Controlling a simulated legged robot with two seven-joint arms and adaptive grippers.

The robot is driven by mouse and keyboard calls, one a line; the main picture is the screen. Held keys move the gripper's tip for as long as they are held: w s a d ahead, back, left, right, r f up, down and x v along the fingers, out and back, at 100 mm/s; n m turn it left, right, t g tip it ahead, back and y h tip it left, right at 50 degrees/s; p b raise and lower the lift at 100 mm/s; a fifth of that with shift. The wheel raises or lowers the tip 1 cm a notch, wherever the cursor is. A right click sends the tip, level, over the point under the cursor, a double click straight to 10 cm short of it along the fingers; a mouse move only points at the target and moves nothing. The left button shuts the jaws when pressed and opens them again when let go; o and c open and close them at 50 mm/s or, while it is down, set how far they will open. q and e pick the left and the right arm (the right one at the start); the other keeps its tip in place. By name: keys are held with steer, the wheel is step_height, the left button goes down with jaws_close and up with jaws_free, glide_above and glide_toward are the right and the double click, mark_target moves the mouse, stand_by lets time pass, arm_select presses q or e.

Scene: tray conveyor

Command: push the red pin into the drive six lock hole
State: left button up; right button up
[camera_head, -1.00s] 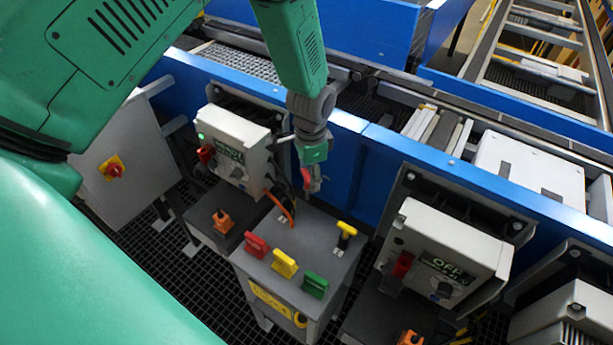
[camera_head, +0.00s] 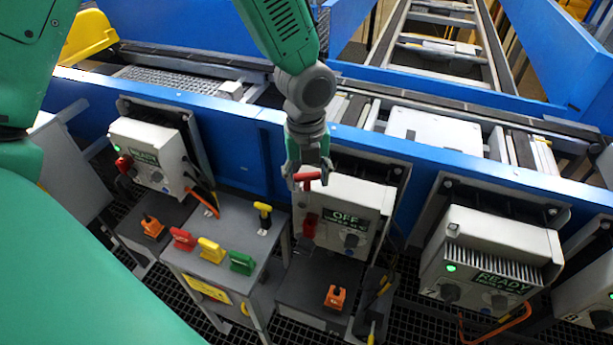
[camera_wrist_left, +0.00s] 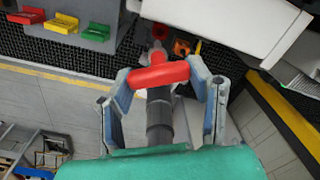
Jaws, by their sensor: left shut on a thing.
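The red pin (camera_head: 306,177) is in the fingers of my left gripper (camera_head: 308,175), its handle lying crosswise. In the left wrist view the red handle (camera_wrist_left: 158,75) spans between the two fingers. In the head view the gripper overlaps the top left of a pale drive box marked OFF (camera_head: 345,205). A red part (camera_head: 309,224) is on that box's left side, below the pin. I cannot make out a lock hole, or tell whether the pin touches the box. The pin's far end is unclear. My right gripper is in neither view.
A grey cabinet (camera_head: 230,255) left of the OFF box carries red (camera_head: 183,239), yellow (camera_head: 211,250) and green (camera_head: 241,263) tags and a yellow-handled pin (camera_head: 263,212). READY boxes stand left (camera_head: 148,150) and right (camera_head: 490,255). A blue conveyor rail (camera_head: 230,108) runs behind.

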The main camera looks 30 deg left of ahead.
mark_target(309, 192)
arm_select(q)
step_height(309, 192, down, 4)
steer(key=shift+r+b, duration=0.25)
steer(key=shift+b, duration=0.3)
steer(key=shift+d+f+b, duration=0.25)
steer(key=shift+f+b, duration=0.15)
steer(key=shift+f, duration=0.3)
steer(key=shift+d+f, duration=0.35)
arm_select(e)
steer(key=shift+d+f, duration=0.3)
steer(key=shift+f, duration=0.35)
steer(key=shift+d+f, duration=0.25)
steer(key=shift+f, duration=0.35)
arm_select(q)
steer(key=shift+a, duration=0.4)
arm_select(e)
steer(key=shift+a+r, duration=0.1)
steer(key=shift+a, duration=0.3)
